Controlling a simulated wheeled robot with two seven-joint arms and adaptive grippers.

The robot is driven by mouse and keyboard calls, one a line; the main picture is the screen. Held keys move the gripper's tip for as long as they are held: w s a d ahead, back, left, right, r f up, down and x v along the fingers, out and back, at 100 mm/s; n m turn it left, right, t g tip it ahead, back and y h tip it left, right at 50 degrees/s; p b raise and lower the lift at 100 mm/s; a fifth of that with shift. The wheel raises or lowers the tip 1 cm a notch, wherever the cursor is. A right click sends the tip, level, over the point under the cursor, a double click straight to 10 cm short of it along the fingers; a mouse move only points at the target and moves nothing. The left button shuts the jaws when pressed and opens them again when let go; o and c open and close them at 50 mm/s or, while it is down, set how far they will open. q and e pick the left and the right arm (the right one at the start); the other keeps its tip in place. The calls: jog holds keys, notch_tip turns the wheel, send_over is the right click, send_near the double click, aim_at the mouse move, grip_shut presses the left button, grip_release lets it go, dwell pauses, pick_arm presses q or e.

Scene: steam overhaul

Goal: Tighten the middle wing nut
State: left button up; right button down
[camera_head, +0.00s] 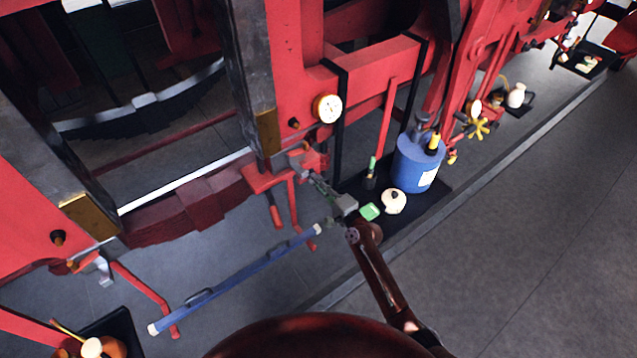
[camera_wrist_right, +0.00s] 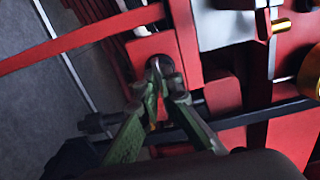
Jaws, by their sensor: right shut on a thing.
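My left gripper is not in view.
A blue drum (camera_head: 417,165) stands on a black mat with a white pot (camera_head: 393,201) and green-topped items, right of my gripper. A long blue bar (camera_head: 235,282) lies below left. Red handles (camera_head: 274,212) hang nearby. A round gauge (camera_head: 327,107) sits above.

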jog(key=shift+r, duration=0.1)
dwell(0.3)
jog(key=c, duration=2.2)
grip_release()
jog(key=shift+o, duration=0.4)
jog(key=v, duration=1.2)
